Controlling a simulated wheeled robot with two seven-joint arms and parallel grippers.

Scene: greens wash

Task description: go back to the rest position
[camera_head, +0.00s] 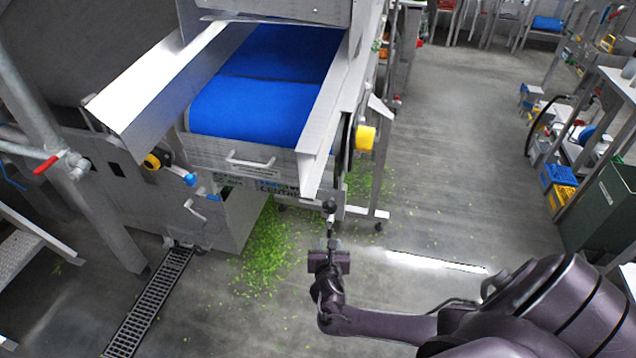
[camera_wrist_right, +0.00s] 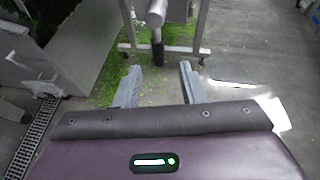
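My right arm (camera_head: 400,324) reaches in from the lower right of the head view. Its gripper (camera_head: 332,242) is over the floor in front of the conveyor machine, close to the machine's near corner. In the right wrist view the two fingers of this gripper (camera_wrist_right: 160,86) stand apart with only floor between them, so it is open and empty. A grey post with a dark lower end (camera_wrist_right: 157,52) shows just beyond the fingertips; I cannot tell how far off it is. My left arm and gripper are in neither view.
The machine with its blue belt (camera_head: 250,105) fills the upper left. Green leaf scraps (camera_head: 263,250) lie on the floor beside it. A floor drain grate (camera_head: 150,305) is at lower left. A dark green bin (camera_head: 602,210) stands at right. The middle aisle is clear.

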